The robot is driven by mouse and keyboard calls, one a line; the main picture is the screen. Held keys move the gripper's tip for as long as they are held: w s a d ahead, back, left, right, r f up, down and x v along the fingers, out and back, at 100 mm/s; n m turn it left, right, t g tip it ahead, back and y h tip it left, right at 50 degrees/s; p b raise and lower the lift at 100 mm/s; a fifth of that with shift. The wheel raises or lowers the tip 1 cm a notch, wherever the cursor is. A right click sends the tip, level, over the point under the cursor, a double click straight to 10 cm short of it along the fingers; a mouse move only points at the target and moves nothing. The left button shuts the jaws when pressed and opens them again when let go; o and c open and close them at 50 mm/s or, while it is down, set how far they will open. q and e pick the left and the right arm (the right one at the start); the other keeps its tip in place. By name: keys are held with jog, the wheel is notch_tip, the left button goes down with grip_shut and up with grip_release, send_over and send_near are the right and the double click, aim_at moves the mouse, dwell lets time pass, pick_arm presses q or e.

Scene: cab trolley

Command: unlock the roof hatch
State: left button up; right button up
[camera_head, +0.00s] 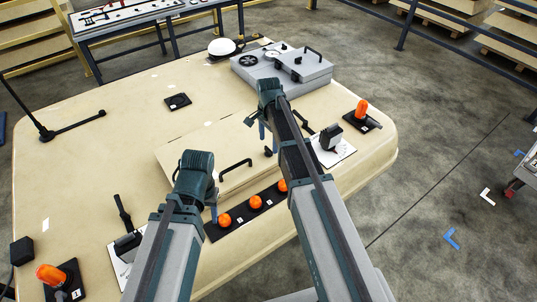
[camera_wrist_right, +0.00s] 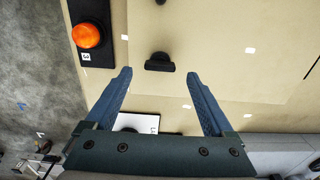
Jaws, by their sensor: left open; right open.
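The roof hatch (camera_head: 200,148) is a beige raised lid in the middle of the roof, with a black bar handle (camera_head: 235,166). A small black latch knob (camera_head: 268,151) sits near its right end, partly beside my right arm. In the right wrist view the knob (camera_wrist_right: 159,65) lies beyond the fingertips, roughly midway between them and not touched. My right gripper (camera_head: 261,127) is open and empty above the hatch; its two blue fingers (camera_wrist_right: 159,80) are spread wide. My left gripper (camera_head: 211,203) is open near the hatch's front left corner, partly hidden by its own wrist.
A black strip with several orange buttons (camera_head: 255,202) runs before the hatch. Lever units on white plates stand left (camera_head: 128,240) and right (camera_head: 331,138). Orange knobs sit at the corners (camera_head: 361,109). A grey box (camera_head: 300,67) stands behind. The roof's left part is mostly clear.

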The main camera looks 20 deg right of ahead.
aim_at(269, 149)
pick_arm(q)
notch_tip(269, 149, down, 4)
jog(key=b, duration=0.2)
jog(key=shift+r+b, duration=0.2)
jog(key=shift+b, duration=0.1)
pick_arm(e)
notch_tip(269, 149, down, 4)
jog(key=shift+r, duration=0.15)
jog(key=c, duration=1.4)
